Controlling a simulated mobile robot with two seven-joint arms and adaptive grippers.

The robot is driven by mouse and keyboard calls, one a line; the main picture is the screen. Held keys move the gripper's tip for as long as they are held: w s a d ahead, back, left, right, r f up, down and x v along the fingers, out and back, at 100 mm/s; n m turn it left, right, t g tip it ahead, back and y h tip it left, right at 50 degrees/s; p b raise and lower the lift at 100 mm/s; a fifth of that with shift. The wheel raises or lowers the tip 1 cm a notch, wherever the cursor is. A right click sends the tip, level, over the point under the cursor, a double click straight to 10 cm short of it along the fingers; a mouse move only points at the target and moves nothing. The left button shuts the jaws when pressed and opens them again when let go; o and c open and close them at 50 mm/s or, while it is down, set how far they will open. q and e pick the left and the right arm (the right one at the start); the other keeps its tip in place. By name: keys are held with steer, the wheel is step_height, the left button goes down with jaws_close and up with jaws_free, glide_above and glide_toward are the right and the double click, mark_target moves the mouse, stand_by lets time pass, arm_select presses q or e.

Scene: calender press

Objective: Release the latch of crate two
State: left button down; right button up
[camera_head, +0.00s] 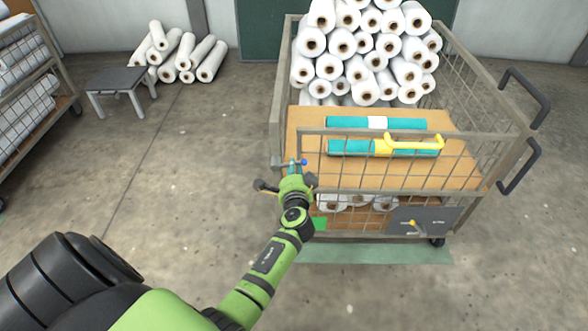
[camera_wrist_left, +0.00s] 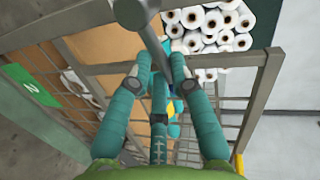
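Crate two is the wire-mesh cart (camera_head: 495,165); a green plate on its lower front (camera_head: 320,223) reads 2 in the left wrist view (camera_wrist_left: 30,84). A grey rod with a knob, apparently the latch (camera_wrist_left: 150,38), crosses close to the fingertips in the left wrist view. In the head view a thin bar with a blue tip (camera_head: 304,162) shows at the cart's front left corner. My left gripper (camera_head: 294,171) is at that corner. Its teal fingers (camera_wrist_left: 160,75) are around the rod's end; whether they press on it is unclear. My right gripper is out of view.
White rolls (camera_head: 365,45) are stacked at the cart's back. Two teal rolls (camera_head: 345,122) lie on its board, with a yellow handle (camera_head: 410,146) at the front one. A grey stool (camera_head: 115,78) and another cart (camera_head: 45,75) stand left. The floor between is clear.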

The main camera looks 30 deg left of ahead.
arm_select(q)
steer(key=shift+f+m+y+b, duration=0.5)
steer(key=shift+f+m+b, duration=0.15)
steer(key=shift+m+b, duration=0.45)
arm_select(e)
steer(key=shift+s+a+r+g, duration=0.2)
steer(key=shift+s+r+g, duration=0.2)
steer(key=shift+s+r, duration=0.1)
arm_select(q)
steer(key=c, duration=1.1)
jaws_free()
steer(key=shift+d, duration=0.15)
steer(key=v, duration=1.2)
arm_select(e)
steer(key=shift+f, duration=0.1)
